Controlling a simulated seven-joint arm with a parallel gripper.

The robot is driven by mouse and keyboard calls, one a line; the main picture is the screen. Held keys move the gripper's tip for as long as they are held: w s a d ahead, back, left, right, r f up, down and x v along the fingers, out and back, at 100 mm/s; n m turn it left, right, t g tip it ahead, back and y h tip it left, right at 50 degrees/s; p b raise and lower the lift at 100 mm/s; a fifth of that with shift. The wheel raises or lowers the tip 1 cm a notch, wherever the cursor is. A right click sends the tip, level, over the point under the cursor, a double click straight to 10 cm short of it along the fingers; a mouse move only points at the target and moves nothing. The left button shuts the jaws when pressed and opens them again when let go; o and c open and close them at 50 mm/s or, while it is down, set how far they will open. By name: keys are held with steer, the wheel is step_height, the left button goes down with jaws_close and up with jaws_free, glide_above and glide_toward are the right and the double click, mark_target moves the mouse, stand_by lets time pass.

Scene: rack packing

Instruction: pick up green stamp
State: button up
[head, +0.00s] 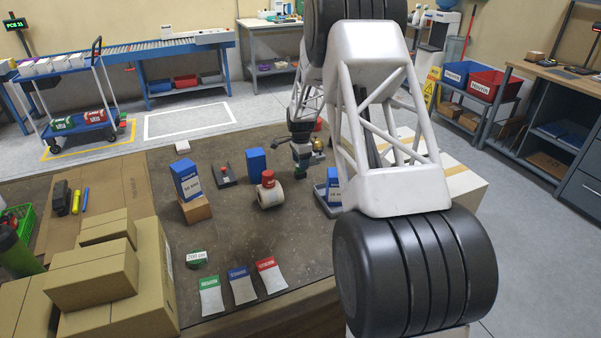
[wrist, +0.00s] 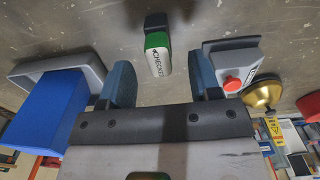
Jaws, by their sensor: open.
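The green stamp (wrist: 157,42) shows in the wrist view with a dark handle, a green band and a white face reading CHECKED. It lies beyond the fingertips, between the two finger lines and slightly left of centre. My gripper (wrist: 165,80) has its blue-grey fingers wide apart, with nothing between them. In the head view my gripper (head: 301,150) points down over the far right part of the table.
In the wrist view, a blue box (wrist: 45,110) in a grey tray (wrist: 88,67) stands close left. A grey device with a red button (wrist: 232,84) and a brass bell (wrist: 262,94) are close right.

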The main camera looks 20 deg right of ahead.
steer(key=shift+f, duration=2.6)
steer(key=c, duration=1)
steer(key=shift+r, duration=5)
